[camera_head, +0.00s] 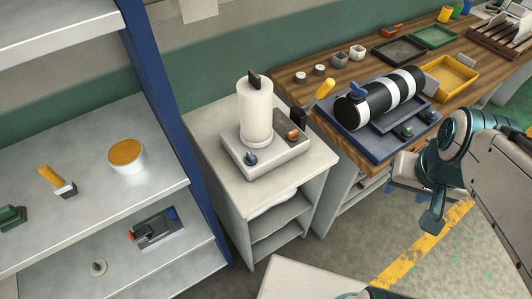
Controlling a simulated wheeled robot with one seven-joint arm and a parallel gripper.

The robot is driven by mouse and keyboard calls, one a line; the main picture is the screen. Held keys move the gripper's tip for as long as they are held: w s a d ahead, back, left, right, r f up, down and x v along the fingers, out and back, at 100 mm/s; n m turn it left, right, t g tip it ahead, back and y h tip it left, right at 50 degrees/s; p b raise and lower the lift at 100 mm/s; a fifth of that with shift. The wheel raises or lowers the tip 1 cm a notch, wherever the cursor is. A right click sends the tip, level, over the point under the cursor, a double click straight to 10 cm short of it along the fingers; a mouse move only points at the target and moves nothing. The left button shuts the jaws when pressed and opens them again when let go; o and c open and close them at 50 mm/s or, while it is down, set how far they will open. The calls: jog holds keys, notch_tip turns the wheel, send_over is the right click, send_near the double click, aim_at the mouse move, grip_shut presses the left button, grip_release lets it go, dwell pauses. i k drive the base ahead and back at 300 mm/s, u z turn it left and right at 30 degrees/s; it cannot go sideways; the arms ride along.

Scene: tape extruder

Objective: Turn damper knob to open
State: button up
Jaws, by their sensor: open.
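A black-and-white striped cylinder machine (374,99) lies on a blue base on the wooden bench. It has a blue knob (358,91) on top at its left end, a yellow-handled lever (323,90) at its left, and a small green part (405,131) at its front. A white upright cylinder machine (255,112) stands on the low cabinet, with a blue knob (251,158), an orange switch (292,134) and a black piece on top. I cannot tell which part is the damper knob. My gripper (412,203) is at the right, in front of the bench, open and apart from both machines.
A steel shelf with a blue post (172,110) stands at the left and holds several small items. Trays, including a yellow one (452,75), and small cups lie along the bench's back. Open floor with a yellow line (425,245) lies before the bench.

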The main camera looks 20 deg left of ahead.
aim_at(291, 136)
jog(key=z, duration=1.7)
jog(key=k, duration=0.7)
jog(key=u, duration=1.15)
jog(key=i, duration=0.5)
jog(key=u, duration=0.05)
